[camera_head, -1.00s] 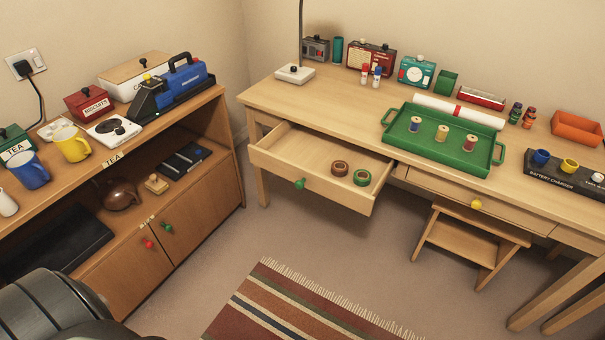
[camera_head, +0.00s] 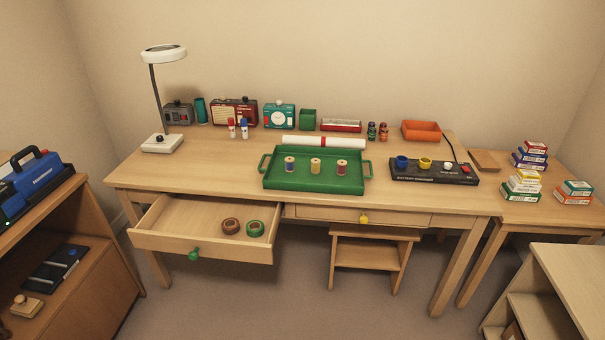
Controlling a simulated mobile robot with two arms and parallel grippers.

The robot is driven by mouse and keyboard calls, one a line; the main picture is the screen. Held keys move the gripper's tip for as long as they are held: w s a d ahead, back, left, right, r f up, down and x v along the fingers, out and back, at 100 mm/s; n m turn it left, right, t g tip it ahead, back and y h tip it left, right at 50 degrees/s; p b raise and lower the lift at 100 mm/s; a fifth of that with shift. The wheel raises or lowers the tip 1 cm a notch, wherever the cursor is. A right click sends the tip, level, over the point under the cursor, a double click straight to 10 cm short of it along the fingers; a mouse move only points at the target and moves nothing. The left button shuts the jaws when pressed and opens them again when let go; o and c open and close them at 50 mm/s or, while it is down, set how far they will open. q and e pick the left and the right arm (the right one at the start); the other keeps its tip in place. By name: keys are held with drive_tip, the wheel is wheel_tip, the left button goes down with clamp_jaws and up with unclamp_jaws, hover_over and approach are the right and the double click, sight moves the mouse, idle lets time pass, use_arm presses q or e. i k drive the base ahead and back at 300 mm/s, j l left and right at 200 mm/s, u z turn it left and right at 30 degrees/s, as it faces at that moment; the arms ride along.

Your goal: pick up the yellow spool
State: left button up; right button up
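The yellow spool (camera_head: 315,167) stands upright in the green tray (camera_head: 285,184) on the desk. It is the middle one of three spools. A blue spool (camera_head: 290,164) stands to its left and a red spool (camera_head: 341,168) to its right, each a little apart from it. Neither of my grippers shows in the head view.
The desk's left drawer (camera_head: 165,243) is pulled out, with two tape rolls in it. A stool (camera_head: 375,236) stands under the desk. A white rolled sheet (camera_head: 310,142) lies behind the tray. A black battery charger (camera_head: 435,176) sits right of it. Floor shows in front.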

sight(315, 163)
drive_tip(key=i+l+u, duration=0.2)
drive_tip(key=i+l, duration=0.2)
drive_tip(key=l, duration=0.2)
drive_tip(key=i+l+u, duration=0.1)
drive_tip(key=l, duration=0.25)
drive_tip(key=i+l, duration=0.25)
drive_tip(key=i+l+u, duration=0.05)
drive_tip(key=l, duration=0.05)
